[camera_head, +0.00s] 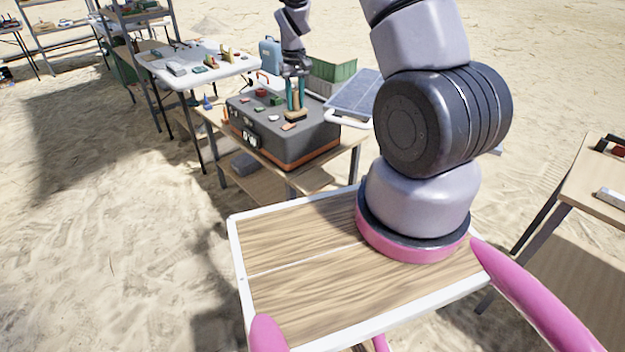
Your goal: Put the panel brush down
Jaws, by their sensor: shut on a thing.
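My gripper (296,106) is in the middle distance, pointing down over a dark grey case. Its two teal fingers are shut on the panel brush (295,116), a small brown and dark piece at the fingertips. The brush is low over the case top (312,133); I cannot tell whether it touches it. The fingers hide part of the brush.
Small red, green and orange pieces lie on the case around the gripper. The case stands on a wooden table (345,157). A white table (205,62) with several objects stands left.

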